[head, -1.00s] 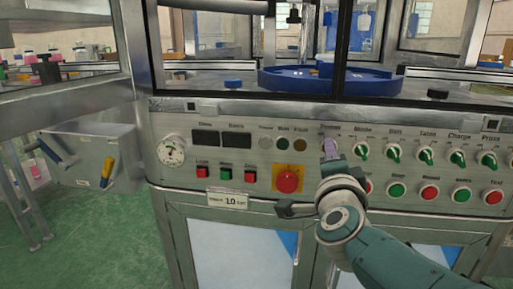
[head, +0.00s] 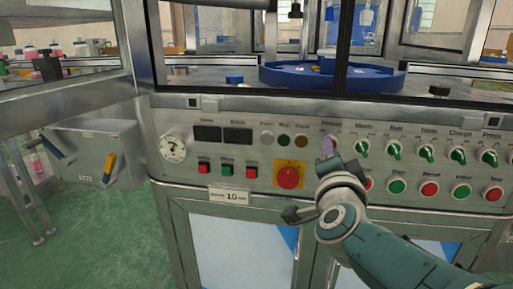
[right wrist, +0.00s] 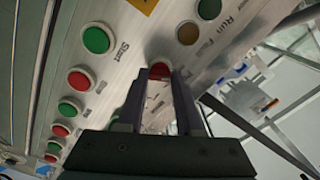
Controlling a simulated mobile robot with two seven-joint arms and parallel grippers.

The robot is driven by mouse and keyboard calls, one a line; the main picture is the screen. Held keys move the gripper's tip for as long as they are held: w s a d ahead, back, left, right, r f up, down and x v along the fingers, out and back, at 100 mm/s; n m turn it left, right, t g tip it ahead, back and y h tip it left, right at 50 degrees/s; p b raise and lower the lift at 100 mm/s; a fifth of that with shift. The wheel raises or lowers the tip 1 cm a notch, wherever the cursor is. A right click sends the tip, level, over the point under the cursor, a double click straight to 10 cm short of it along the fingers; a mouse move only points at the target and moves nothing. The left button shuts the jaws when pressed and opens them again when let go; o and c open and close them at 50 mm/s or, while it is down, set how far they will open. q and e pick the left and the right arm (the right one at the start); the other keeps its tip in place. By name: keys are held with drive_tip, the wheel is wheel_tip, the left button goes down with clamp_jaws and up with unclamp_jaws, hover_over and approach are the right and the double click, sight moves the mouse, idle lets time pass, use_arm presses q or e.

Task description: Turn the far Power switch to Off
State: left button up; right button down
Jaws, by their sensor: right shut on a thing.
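The Power switch is the first in the upper row of switches on the machine's front panel. In the head view my right gripper (head: 328,147) covers it, just under its label. In the right wrist view a red knob (right wrist: 159,71), which lines up with the Power switch, sits between the two fingers of my right gripper (right wrist: 161,76). The fingers are shut on it. The knob's pointer direction is hidden. My left gripper is not in view.
Green-handled switches (head: 362,147) continue to the right, with red and green buttons (head: 397,186) below. A red emergency stop knob (head: 289,177) on a yellow plate is left of my gripper. A grey box (head: 92,150) with a yellow handle stands at the far left.

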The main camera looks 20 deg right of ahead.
drive_tip(key=c, duration=0.6)
unclamp_jaws()
drive_tip(key=shift+o, duration=0.2)
drive_tip(key=p+v, duration=0.3)
drive_tip(key=v, duration=0.7)
drive_tip(key=shift+w, duration=0.1)
